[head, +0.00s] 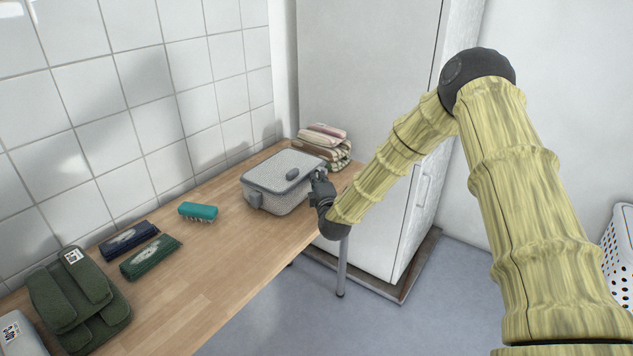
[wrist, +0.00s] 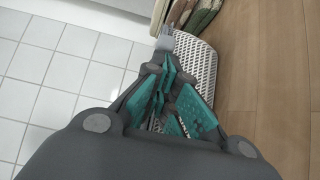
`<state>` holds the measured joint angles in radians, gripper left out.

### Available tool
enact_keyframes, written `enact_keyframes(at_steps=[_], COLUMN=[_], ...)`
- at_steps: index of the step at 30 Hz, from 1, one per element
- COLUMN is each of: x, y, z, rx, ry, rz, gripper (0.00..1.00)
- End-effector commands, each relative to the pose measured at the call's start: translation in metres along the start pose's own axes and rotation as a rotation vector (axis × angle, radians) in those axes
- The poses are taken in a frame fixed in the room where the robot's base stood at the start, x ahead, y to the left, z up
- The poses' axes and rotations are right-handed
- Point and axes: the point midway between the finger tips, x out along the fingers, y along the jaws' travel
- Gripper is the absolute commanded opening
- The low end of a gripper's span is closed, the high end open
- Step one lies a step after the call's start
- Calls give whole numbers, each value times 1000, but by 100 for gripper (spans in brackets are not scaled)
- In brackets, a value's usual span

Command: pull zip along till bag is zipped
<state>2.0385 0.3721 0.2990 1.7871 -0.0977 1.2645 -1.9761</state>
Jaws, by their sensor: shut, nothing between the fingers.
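The bag (head: 272,195) is a light grey, textured, boxy case with a darker band around its lid and a dark oval on top. It sits upright on the wooden counter and its lid looks down. My gripper (head: 320,176) is at the bag's right end, shut and empty. In the wrist view the bag (wrist: 207,70) shows partly behind my teal-padded fingers (wrist: 168,66). A small pale grey piece (wrist: 165,42) lies just beyond the fingertips; I cannot tell whether it is the zip pull. How far the zip is closed is not clear.
Folded striped towels (head: 322,148) lie behind the bag. A teal brush (head: 198,211), a navy packet (head: 128,240), a green packet (head: 150,257) and a green pouch (head: 78,305) lie along the counter (head: 215,270). A white cabinet (head: 365,100) stands beyond the counter's end.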

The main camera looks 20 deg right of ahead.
Motion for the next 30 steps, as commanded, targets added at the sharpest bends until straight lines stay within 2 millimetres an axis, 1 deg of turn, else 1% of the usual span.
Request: enact_keyframes(at_steps=[11,21,30], x=[1,12,23], y=[-2,-7,-1], z=[0,12,22], rx=[-3,-4,-3], ry=[3,4,2], rz=[-2,-8,-1], gripper=[0,0,0])
